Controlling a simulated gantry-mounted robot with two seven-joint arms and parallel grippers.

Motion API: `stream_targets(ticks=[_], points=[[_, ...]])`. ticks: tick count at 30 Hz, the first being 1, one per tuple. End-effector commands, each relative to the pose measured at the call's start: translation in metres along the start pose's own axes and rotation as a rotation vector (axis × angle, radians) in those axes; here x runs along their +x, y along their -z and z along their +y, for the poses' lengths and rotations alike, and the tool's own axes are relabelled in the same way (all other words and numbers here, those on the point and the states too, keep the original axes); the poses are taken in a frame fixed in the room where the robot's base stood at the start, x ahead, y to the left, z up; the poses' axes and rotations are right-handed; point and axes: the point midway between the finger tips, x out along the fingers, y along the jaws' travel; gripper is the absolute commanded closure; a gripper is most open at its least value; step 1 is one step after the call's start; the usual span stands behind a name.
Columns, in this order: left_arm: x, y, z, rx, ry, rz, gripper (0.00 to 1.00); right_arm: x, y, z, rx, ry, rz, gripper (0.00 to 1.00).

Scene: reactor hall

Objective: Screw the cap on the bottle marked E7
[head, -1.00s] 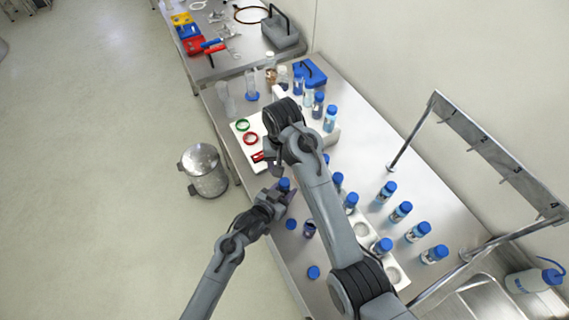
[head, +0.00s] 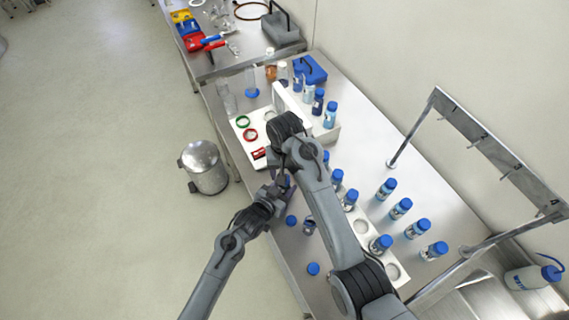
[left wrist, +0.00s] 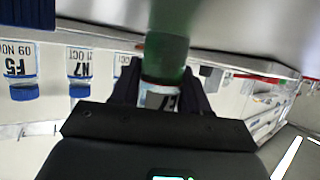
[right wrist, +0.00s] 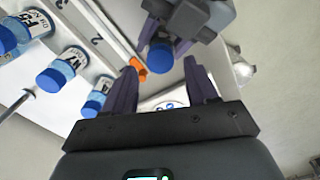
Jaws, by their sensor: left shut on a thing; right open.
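My left gripper (head: 279,189) is shut on an upright bottle. In the left wrist view the bottle (left wrist: 160,99) has a green body and an upside-down label ending in 7, partly covered; I cannot read it fully. A blue cap (right wrist: 160,57) shows at its top in the right wrist view; I cannot tell whether it is tight. My right gripper (right wrist: 162,66) is open, its fingers on either side of the cap in that view, apart from it as far as I can see. In the head view my right arm hides most of this spot.
Several blue-capped bottles (head: 400,208) stand at right, others by a white rack (head: 392,271). Two loose blue caps (head: 291,221) (head: 313,268) lie near the front edge. A bin (head: 205,168) stands on the floor.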

Motion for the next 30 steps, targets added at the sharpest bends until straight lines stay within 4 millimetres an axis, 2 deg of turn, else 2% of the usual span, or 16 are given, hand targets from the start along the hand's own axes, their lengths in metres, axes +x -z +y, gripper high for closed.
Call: stream_targets(ticks=[3,9,20,30], points=[[0.000,-0.001,0.000,0.000,0.000,-0.001,1.00,0.014,0.000,0.001,0.000,-0.001,-0.001,0.43],[0.000,-0.001,0.000,0.000,0.000,-0.001,1.00,0.026,0.000,0.000,-0.001,0.000,0.001,0.43],[0.000,-0.001,0.000,0.000,0.000,-0.001,1.00,0.029,0.000,0.000,-0.001,0.000,0.001,0.44],[0.000,-0.001,0.000,0.000,0.000,-0.001,1.00,0.028,0.000,0.000,0.000,0.000,0.001,0.96]])
